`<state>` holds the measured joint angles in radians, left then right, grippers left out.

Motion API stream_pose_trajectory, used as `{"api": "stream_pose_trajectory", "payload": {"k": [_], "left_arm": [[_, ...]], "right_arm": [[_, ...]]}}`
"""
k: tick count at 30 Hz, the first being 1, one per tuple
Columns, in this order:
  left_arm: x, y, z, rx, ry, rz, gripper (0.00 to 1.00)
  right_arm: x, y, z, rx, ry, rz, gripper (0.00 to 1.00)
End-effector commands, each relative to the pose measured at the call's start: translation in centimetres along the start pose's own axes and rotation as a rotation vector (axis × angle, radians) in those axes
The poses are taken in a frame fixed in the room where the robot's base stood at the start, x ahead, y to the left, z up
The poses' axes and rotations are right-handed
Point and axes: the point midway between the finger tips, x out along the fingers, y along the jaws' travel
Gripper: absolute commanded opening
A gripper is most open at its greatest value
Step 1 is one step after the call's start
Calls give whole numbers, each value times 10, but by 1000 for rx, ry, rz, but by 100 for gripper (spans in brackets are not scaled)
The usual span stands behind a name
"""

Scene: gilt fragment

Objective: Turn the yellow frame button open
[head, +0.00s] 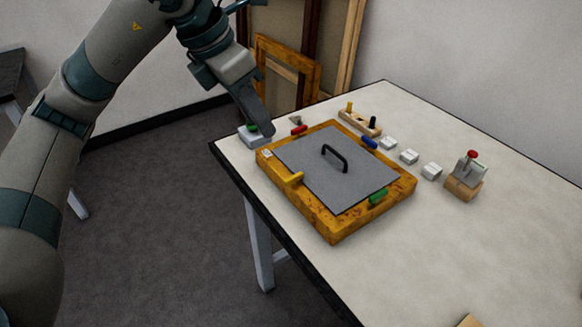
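The yellow frame button (293,178) is on the left bar of a gilt wooden frame (332,226). It lies crosswise to that bar, its inner end at the edge of the grey panel (345,188). The red (299,130), blue (369,142) and green (378,197) buttons lie roughly along their own bars. My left gripper (264,137) points down at the table's far left corner, beyond the frame and apart from the yellow button. Its fingers overlap in this view, so its opening is hidden. My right gripper is out of view.
A black handle (335,157) stands up from the panel. A white block with a green top (253,134) is beside my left gripper. Several white blocks, a wooden peg holder (360,122) and a red-knobbed device (467,177) stand behind and right. The table's right front is mostly clear.

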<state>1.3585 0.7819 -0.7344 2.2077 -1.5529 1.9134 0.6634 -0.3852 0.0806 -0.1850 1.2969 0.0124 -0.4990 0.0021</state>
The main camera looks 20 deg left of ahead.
Motion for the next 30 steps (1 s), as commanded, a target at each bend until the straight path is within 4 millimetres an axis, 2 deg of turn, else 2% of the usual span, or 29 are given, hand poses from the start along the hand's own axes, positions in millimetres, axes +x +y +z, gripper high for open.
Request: {"api": "stream_pose_trajectory", "payload": {"k": [11, 17, 23, 30], "left_arm": [[3, -1, 0, 2, 1, -4, 28], [16, -1, 0, 2, 3, -5, 28], [44, -2, 0, 1, 4, -7, 28], [87, -2, -1, 1, 4, -7, 28]], "right_arm": [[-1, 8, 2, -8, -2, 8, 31], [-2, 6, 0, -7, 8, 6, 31], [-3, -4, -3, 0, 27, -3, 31], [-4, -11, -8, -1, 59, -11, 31]]}}
